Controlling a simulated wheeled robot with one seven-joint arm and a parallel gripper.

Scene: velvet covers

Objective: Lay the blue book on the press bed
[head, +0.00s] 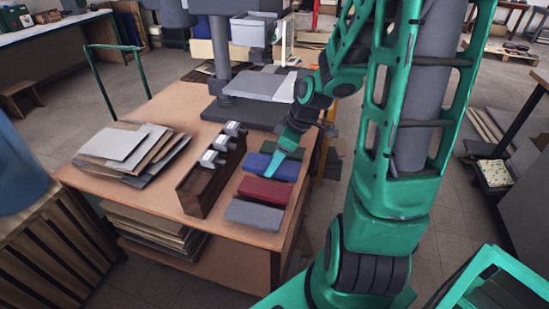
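The blue book (256,162) lies flat on the wooden table, in a row of covered books, between a dark green one (293,152) and a red one (264,190). My gripper (272,168) points down at the blue book, its tip over or against the book's middle. I cannot tell whether it touches the book or whether its fingers are open or shut. The press stands at the back of the table. Its pale grey press bed (255,86) looks bare, above a dark base (235,117).
A grey book (253,214) lies at the row's front. A dark wooden rack (192,190) with metal-topped pieces stands left of the books. A pile of boards (125,147) lies farther left. My arm fills the right and hides part of the table's right edge.

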